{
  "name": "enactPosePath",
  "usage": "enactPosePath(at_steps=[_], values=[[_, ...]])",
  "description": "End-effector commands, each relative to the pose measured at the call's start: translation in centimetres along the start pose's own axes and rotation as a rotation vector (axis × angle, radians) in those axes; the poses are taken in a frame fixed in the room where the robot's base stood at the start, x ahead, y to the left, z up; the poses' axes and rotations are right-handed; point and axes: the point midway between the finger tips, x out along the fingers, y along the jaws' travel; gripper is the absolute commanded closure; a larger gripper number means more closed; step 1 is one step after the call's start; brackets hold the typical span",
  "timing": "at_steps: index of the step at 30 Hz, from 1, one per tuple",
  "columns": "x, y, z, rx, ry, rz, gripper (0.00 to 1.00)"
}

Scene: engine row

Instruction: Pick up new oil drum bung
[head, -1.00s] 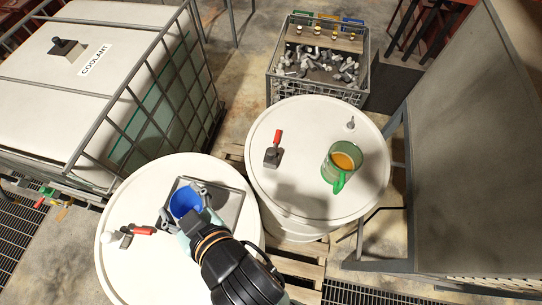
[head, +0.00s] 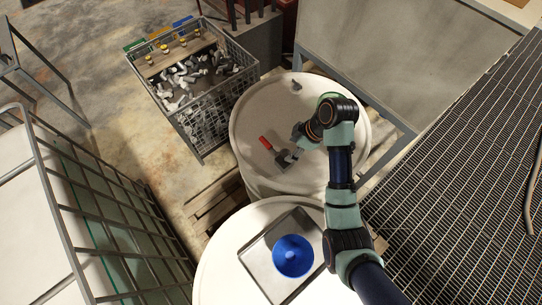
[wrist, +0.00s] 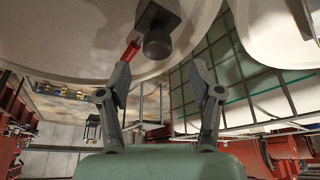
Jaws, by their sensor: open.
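A grey square-bodied fitting (head: 283,161) with a red handle (head: 267,145) is on the white lid of the far drum (head: 250,110). It also shows at the top of the wrist view (wrist: 157,18), with a round dark end toward me. A small grey piece (head: 297,86) stands near the far edge of the same lid. I cannot tell for certain which of these is the new bung. My gripper (head: 296,152) is over that lid, close beside the fitting. In the wrist view my gripper (wrist: 161,72) has its fingers apart and nothing between them; the fitting lies beyond the tips.
A blue funnel (head: 293,256) sits in a grey tray (head: 262,238) on the near drum (head: 225,235). A mesh crate (head: 205,125) of metal fittings stands behind left. A caged tank (head: 85,215) is at the left, grating (head: 470,150) at the right. My arm covers the far lid's right side.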

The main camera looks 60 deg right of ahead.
Motion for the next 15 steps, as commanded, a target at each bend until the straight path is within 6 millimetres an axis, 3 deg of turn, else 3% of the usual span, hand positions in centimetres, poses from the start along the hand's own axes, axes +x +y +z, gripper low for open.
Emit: enactPosePath(at_steps=[5, 15], values=[[0.1, 0.2, 0.6, -0.002, -0.001, -0.009, 0.35], [3.0, 0.1, 0.5, -0.001, -0.001, -0.009, 0.35]])
